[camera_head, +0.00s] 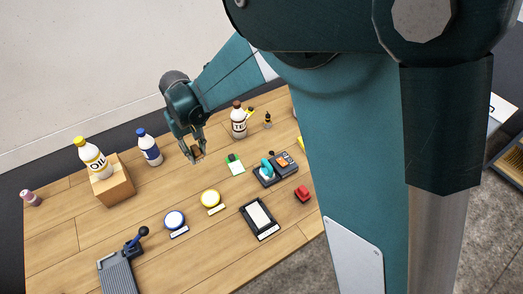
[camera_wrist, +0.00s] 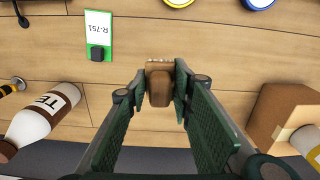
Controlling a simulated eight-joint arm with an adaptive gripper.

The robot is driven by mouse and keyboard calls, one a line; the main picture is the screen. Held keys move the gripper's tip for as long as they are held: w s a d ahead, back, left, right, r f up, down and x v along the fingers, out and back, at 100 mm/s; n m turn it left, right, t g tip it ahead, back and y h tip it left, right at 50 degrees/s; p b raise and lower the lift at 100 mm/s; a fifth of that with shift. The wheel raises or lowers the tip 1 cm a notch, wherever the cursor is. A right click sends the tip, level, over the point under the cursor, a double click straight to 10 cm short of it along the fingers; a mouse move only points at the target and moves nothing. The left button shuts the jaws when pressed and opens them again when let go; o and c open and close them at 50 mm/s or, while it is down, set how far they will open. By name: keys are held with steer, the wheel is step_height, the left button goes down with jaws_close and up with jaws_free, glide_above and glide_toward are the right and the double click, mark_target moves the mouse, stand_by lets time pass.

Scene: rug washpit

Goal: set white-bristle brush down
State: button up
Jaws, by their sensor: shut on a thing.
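A small brush with a brown wooden body (camera_wrist: 160,88) and a pale bristle edge (camera_wrist: 160,62) sits between my fingertips in the wrist view. My gripper (camera_wrist: 159,80) is shut on its sides. In the head view my gripper (camera_head: 196,150) points down over the back middle of the wooden table (camera_head: 150,205), and only a small brown bit of the brush shows at its tips. I cannot tell whether the brush touches the table.
A brown-capped bottle (camera_head: 239,122) stands to the right, near a green-edged card (camera_head: 235,164). A blue-capped bottle (camera_head: 149,148) and a cardboard box (camera_head: 116,186) bearing an oil bottle (camera_head: 92,157) are to the left. Round dishes (camera_head: 175,220) lie nearer. Bare wood surrounds my gripper.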

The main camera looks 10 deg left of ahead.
steer(key=w+d, duration=0.8)
steer(key=d, duration=0.1)
glide_above(261, 153)
steer(key=shift+w+r, duration=0.1)
steer(key=shift+w, duration=0.1)
steer(key=shift+f, duration=3.15)
steer(key=shift+f, duration=0.1)
steer(key=shift+f+b, duration=0.3)
steer(key=shift+f, duration=1.45)
steer(key=shift+f, duration=0.15)
